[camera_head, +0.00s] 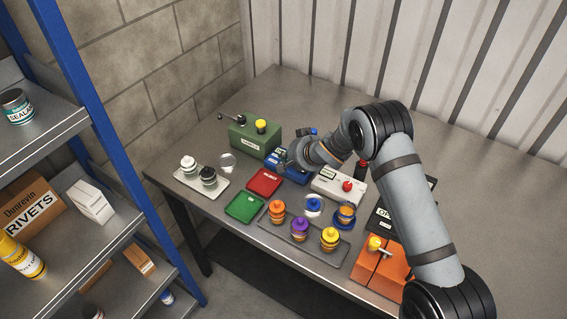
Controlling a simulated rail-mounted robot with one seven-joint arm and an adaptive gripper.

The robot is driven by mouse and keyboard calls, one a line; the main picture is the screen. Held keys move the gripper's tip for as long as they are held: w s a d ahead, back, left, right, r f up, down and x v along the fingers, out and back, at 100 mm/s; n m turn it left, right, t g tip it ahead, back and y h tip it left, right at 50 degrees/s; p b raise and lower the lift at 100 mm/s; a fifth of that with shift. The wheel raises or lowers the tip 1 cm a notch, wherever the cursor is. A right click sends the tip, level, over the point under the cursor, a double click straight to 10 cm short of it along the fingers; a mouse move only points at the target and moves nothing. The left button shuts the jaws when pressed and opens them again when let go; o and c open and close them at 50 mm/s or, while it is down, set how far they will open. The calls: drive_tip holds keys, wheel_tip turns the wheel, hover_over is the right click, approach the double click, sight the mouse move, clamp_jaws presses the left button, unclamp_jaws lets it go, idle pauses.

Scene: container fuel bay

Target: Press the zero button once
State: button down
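No label reading zero can be made out, so I cannot tell which button is the zero button. A green box (246,138) carries a yellow button (261,125), a lever and a small unreadable label. A white box (326,186) carries a red button (347,186). A red knob (363,164) shows beside my arm. An orange box (368,268) has a yellow knob (375,243). My gripper (288,163) is low over a blue item (292,173), between the green and white boxes. Its fingers are too small and partly hidden to tell their opening or contact.
A red tray (265,182) and a green tray (244,207) lie in front. A dark tray (300,243) holds orange, purple and yellow lidded jars. A pale tray (192,178) holds two small jars. Shelving (70,124) stands left. The bench's back edge is clear.

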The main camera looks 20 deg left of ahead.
drive_tip(key=shift+f+b, duration=0.3)
drive_tip(key=shift+f, duration=0.1)
drive_tip(key=shift+r, duration=0.1)
idle(0.5)
drive_tip(key=shift+r+p, duration=0.75)
drive_tip(key=shift+p, duration=0.1)
wheel_tip(320, 180, up, 5)
drive_tip(key=p, duration=0.5)
drive_tip(key=shift+f, duration=0.1)
idle(0.5)
